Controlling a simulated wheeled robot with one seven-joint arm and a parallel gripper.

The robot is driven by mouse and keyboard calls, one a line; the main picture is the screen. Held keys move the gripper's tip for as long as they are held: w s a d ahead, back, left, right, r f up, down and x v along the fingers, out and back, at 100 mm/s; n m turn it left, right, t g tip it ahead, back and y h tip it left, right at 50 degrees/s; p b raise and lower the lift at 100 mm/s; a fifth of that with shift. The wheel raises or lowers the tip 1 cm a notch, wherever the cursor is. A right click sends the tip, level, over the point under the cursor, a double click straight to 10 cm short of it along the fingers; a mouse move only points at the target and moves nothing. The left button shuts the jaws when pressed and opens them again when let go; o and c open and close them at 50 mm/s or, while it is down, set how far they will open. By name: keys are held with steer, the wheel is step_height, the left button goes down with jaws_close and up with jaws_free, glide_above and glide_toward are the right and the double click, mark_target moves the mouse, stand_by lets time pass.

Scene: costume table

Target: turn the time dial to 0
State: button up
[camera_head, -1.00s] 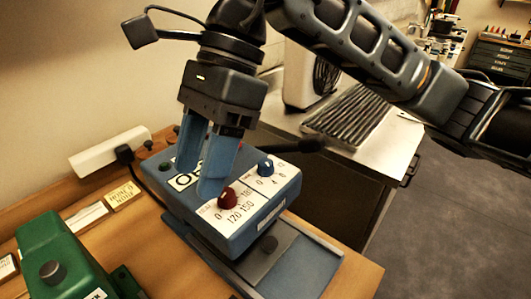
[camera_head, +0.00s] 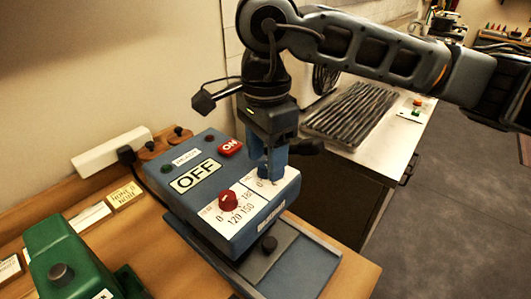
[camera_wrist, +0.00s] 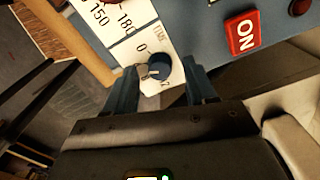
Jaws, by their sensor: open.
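The time dial is a small blue knob (camera_wrist: 157,67) on a white label marked TIME, with a 0 beside it in the wrist view. A light mark shows on its face; which number it points to is unclear. My gripper (camera_wrist: 163,82) is open, with one blue finger on each side of the dial in the wrist view. I cannot tell whether the fingers touch it. In the head view my gripper (camera_head: 270,176) points down over the dial's label (camera_head: 252,180) and its fingers mostly hide the dial.
The blue control box (camera_head: 188,200) also carries a red dial (camera_head: 228,201), an OFF panel (camera_head: 196,175) and a red ON button (camera_head: 230,148). A green device (camera_head: 65,262) stands at the lower left. A white power strip (camera_head: 110,152) lies by the wall.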

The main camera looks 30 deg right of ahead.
steer(key=shift+f, duration=0.4)
steer(key=shift+c, duration=0.4)
jaws_close()
